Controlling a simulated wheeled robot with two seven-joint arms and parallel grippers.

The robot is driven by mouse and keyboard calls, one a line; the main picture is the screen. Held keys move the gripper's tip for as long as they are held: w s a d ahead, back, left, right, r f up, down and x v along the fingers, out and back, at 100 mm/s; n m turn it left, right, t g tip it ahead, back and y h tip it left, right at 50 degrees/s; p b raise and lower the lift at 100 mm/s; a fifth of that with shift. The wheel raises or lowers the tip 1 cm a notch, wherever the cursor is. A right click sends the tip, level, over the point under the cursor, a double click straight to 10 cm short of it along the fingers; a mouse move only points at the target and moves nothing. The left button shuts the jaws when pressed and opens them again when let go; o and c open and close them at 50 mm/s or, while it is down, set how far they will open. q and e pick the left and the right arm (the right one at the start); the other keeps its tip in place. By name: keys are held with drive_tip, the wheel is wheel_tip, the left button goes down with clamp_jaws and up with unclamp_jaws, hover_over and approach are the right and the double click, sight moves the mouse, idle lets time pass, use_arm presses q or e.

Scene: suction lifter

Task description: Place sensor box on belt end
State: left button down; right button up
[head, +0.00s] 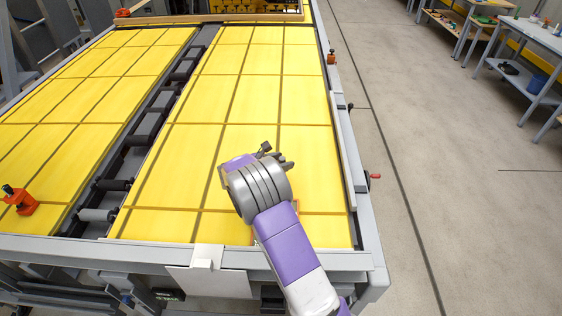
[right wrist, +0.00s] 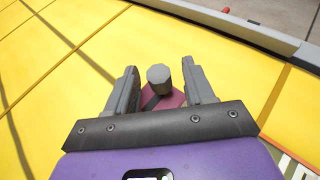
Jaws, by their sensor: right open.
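My right gripper (head: 275,157) is low over the yellow gridded surface, near its right side. In the right wrist view my right gripper (right wrist: 160,85) is open, with a finger on each side of a grey cylinder-topped object (right wrist: 159,76) that has a dark red base. The fingers look apart from it. I cannot tell whether this object is the sensor box; the gripper mostly hides it in the head view. No belt end can be made out for sure. My left gripper is not in view.
A dark roller channel (head: 150,125) splits the yellow surfaces. A grey rail (head: 345,140) edges the right side, with a red knob (head: 374,176). The yellow surface beyond my gripper is clear.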

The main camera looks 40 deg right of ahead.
drive_tip(key=shift+r, duration=0.15)
drive_tip(key=shift+a+r, duration=0.15)
drive_tip(key=shift+a, duration=0.15)
drive_tip(key=v, duration=1.1)
drive_tip(key=shift+a+p, duration=0.15)
drive_tip(key=shift+p, duration=0.15)
drive_tip(key=shift+r, duration=0.1)
